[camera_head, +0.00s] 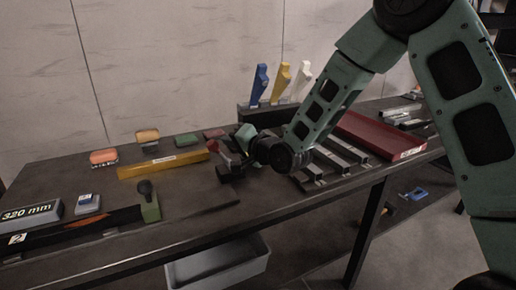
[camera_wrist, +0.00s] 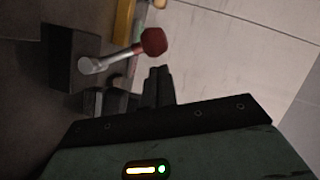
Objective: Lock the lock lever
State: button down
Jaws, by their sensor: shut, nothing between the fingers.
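A lever with a dark red knob (camera_wrist: 153,41) and a grey metal arm (camera_wrist: 115,58) shows in the wrist view. Its arm pivots at a dark block (camera_wrist: 70,58) and points to the right. My gripper (camera_wrist: 158,75) is shut and empty. In that view its black fingertips lie just below the knob; whether they touch the lever I cannot tell. In the head view my gripper (camera_head: 232,168) is over the middle of the dark table (camera_head: 190,205), beside something red, and the arm partly hides this area.
A yellow bar (camera_head: 163,164) and several coloured blocks lie left of my gripper. Blue, yellow and white upright tools (camera_head: 283,82) stand behind. Metal bars (camera_head: 345,150) and a red tray (camera_head: 378,135) lie to the right. A dark-knobbed handle (camera_head: 146,189) stands at the left front.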

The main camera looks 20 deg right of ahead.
jog(key=shift+s+a+f, duration=0.1)
jog(key=shift+a, duration=0.5)
jog(key=shift+a, duration=0.15)
jog(key=shift+s, duration=0.15)
